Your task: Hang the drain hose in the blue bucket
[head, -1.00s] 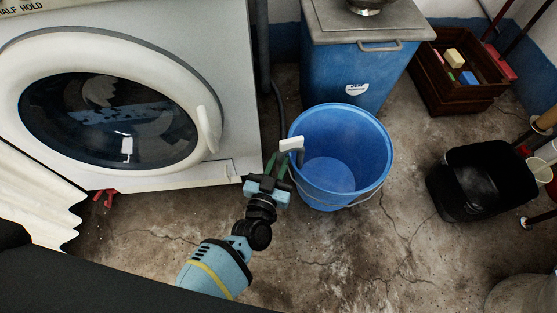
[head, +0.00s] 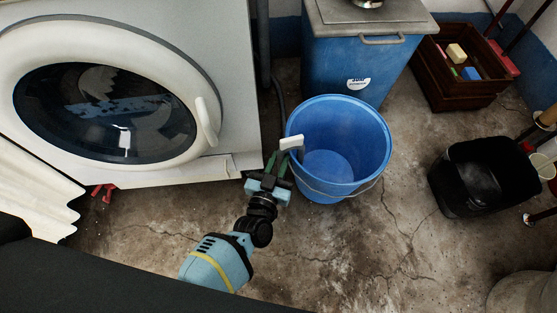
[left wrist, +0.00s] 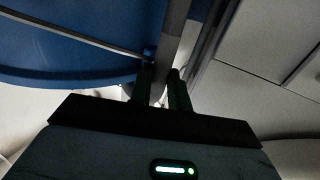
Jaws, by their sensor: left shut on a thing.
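The blue bucket (head: 340,170) stands upright on the floor, its wire handle hanging down at the front. The pale hooked end of the drain hose (head: 291,142) is at the bucket's left rim, its tip pointing down inside the opening. I cannot tell whether it touches the rim. My left gripper (head: 277,163) is shut on the hose just outside that rim. In the left wrist view the fingers (left wrist: 163,88) close around a grey length of hose (left wrist: 174,38), beside the blue bucket wall (left wrist: 75,45). My right gripper is not in view.
The white washing machine (head: 225,60) stands close left of my left gripper. A blue lidded bin (head: 340,65) is behind the bucket. A black tub (head: 470,175) and a wooden crate (head: 455,95) are to the right. The floor in front of the bucket is clear.

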